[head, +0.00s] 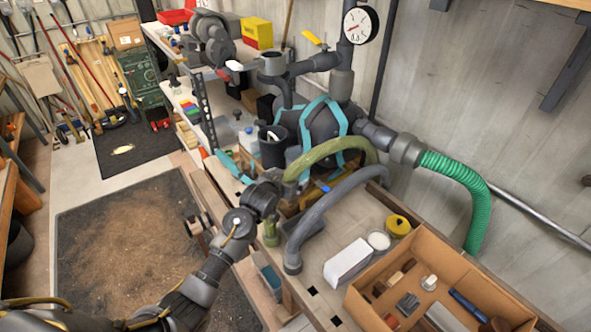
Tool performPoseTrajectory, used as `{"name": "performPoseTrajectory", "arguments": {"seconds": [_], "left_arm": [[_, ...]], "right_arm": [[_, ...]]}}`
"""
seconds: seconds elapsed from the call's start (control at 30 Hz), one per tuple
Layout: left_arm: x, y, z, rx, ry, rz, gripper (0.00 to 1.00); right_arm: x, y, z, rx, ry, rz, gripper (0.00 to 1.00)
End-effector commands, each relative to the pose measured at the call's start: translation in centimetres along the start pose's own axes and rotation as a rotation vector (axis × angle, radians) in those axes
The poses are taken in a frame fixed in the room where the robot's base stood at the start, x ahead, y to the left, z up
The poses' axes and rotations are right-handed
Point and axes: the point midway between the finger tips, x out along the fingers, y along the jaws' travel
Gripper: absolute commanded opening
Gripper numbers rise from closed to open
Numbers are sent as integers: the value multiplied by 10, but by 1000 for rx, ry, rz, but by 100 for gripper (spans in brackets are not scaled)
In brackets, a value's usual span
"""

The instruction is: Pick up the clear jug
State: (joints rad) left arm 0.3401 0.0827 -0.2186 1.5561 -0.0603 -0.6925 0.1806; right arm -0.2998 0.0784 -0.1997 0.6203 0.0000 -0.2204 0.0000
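A small translucent container (247,138), which may be the clear jug, stands on the workbench left of a dark bucket (272,150); it is too small to be sure. My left arm comes in from the lower left and reaches over the bench edge. My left gripper (272,183) is at the near end of the green-brown hose, below and right of the translucent container and apart from it. Its fingers are too small and dark to tell whether they are open or hold anything. My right gripper is not in view.
Thick pipes and a grey hose (330,212) arch over the bench beside my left gripper. A cardboard box (440,265) with loose parts, a white box (348,262) and a yellow tape roll (398,225) stand at the right. The sawdust-covered floor mat (125,240) is clear.

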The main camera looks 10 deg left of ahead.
Motion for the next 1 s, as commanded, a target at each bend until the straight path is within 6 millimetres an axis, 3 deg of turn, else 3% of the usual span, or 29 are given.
{"name": "performPoseTrajectory", "arguments": {"seconds": [0.13,0.3,0.63,1.0], "left_arm": [[18,-2,-4,0,-3,-1,93],[35,-2,-2,0,-1,-1,93],[40,-2,-1,0,1,0,93],[40,-2,-1,0,0,0,44]], "right_arm": [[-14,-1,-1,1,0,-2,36],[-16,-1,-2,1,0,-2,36],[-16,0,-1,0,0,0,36],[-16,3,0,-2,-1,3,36]]}}
